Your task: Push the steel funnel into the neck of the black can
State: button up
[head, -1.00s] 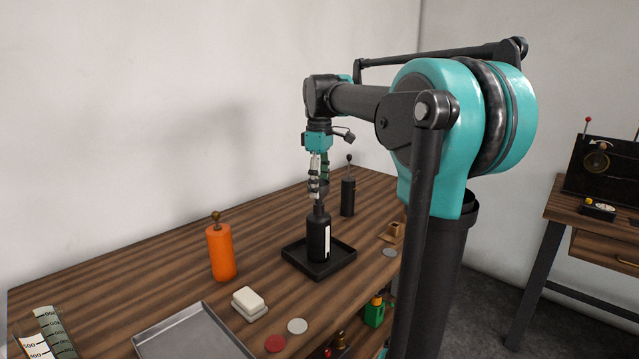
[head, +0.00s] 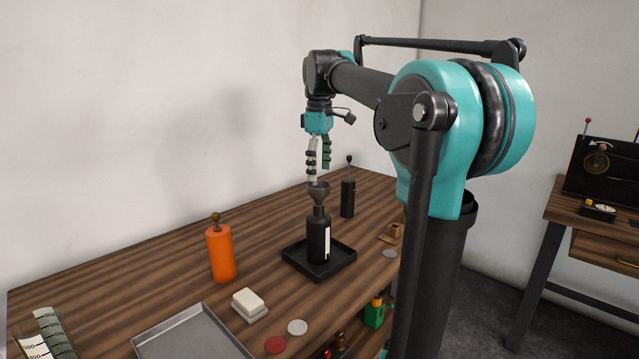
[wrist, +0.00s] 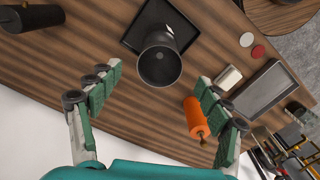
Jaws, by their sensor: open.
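The black can (head: 318,240) with a white label stands upright in a black square tray (head: 345,262) on the wooden bench. The steel funnel (head: 318,190) sits upright on top of the can, its narrow end at the neck; how deep the spout goes in is hidden. In the wrist view the funnel (wrist: 160,65) shows its round mouth, hiding most of the can. My gripper (head: 319,172) is open and empty just above the funnel, its fingers apart. The wrist view shows the gripper (wrist: 150,95) with a wide gap between its fingers.
An orange bottle (head: 221,253) stands left of the tray, and a dark bottle (head: 347,198) behind it to the right. A white block (head: 249,302), a metal tray (head: 190,335) and red and pale discs (head: 297,327) lie nearer the front.

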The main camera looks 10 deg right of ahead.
notch_tip(320, 180, up, 7)
jog(key=shift+f, duration=0.2)
dwell(0.6)
